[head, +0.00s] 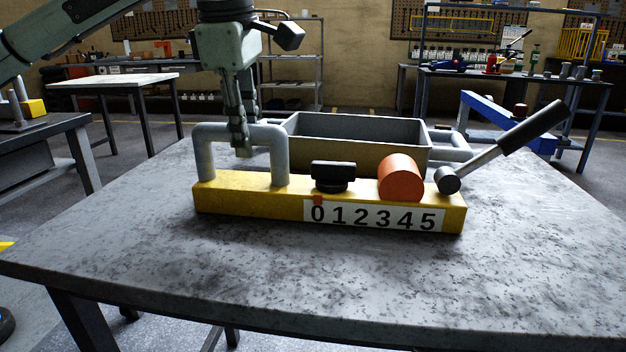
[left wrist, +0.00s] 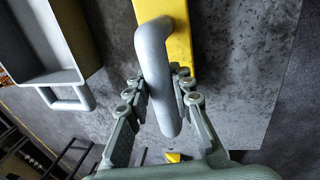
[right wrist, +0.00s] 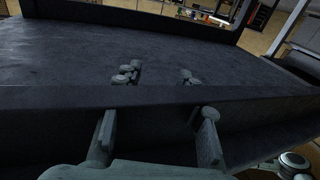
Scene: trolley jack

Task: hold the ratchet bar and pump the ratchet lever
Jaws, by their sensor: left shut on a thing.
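The yellow ratchet bar (head: 240,203) lies on the table with a number strip, "012345", on its front. A grey U-shaped handle (head: 205,150) stands at its left end and also shows in the left wrist view (left wrist: 153,60). The ratchet lever (head: 530,128), with a black grip, slants up to the right from the bar's right end. My left gripper (head: 240,145) comes from above and is shut on the handle. In the left wrist view its fingers (left wrist: 160,92) lie on both sides of the handle. My right gripper (right wrist: 160,77) is open and empty, outside the head view.
An orange cylinder (head: 400,178) and a black knob (head: 333,175) sit on the bar. A grey open bin (head: 355,128) with side handles stands close behind it. The speckled table (head: 300,285) is clear in front. A dark edge (right wrist: 160,100) crosses my right gripper's view.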

